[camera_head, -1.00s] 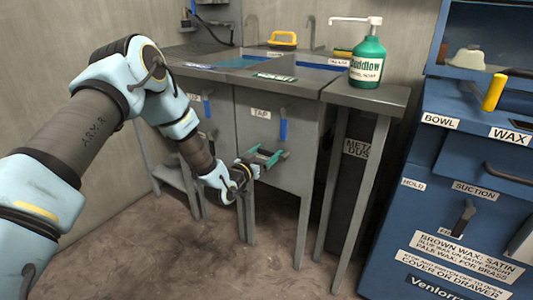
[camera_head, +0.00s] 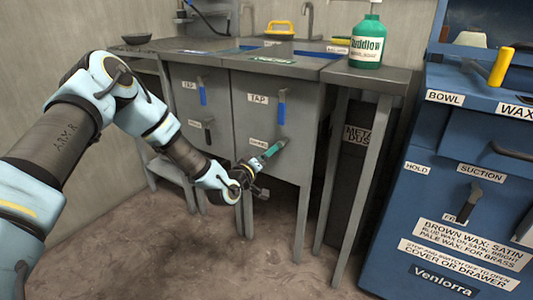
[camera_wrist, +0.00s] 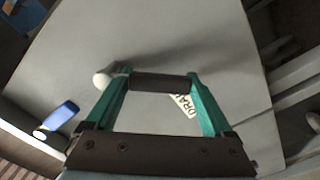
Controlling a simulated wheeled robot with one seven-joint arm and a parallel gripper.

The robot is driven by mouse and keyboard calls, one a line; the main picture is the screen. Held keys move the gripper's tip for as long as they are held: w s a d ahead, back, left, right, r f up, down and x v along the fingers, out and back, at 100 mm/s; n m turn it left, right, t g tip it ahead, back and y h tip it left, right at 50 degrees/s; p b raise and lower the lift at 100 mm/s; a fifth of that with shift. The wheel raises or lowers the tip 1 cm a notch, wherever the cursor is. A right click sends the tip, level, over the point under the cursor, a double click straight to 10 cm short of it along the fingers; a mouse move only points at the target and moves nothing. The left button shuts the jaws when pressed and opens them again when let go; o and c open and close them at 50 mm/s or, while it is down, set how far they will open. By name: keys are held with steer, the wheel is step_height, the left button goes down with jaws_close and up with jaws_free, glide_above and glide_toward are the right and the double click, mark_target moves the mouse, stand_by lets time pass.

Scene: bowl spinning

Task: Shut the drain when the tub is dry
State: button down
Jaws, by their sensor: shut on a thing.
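The dark drain lever (camera_head: 283,143) is on the front of the right-hand sink cabinet, beside its DRAIN label (camera_head: 258,142). My gripper (camera_head: 271,151) is shut on it. In the wrist view, the lever's dark grip (camera_wrist: 160,84) lies across between my two green fingertips. The DRAIN label (camera_wrist: 182,104) is partly hidden behind a finger. The right tub (camera_head: 312,54) shows only as a narrow blue strip at the counter top. I cannot tell from here whether water is in it.
A blue tap handle (camera_head: 281,108) hangs just above the drain lever and also shows in the wrist view (camera_wrist: 62,116). The left cabinet has its own tap handle (camera_head: 202,94) and dark lever (camera_head: 208,133). A green pump bottle (camera_head: 368,43) stands on the right side table (camera_head: 385,78).

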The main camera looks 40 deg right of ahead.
mark_target(285, 156)
steer(key=n, duration=0.1)
steer(key=s+f+n+b, duration=0.1)
steer(key=n, duration=0.1)
steer(key=s+n, duration=0.1)
steer(key=shift+d+f+n+b, duration=0.2)
steer(key=shift+f+n+b, duration=0.1)
steer(key=shift+s+d+f+n+b, duration=0.15)
steer(key=shift+s+n, duration=0.15)
steer(key=shift+n, duration=0.35)
steer(key=shift+s+d+r+n+b, duration=0.15)
steer(key=shift+s+n, duration=0.15)
steer(key=shift+n, duration=0.3)
steer(key=shift+s+f+n+b, duration=0.15)
steer(key=shift+s+n, duration=0.15)
steer(key=shift+n, duration=0.35)
jaws_free()
steer(key=p+v, duration=0.1)
steer(key=v, duration=1)
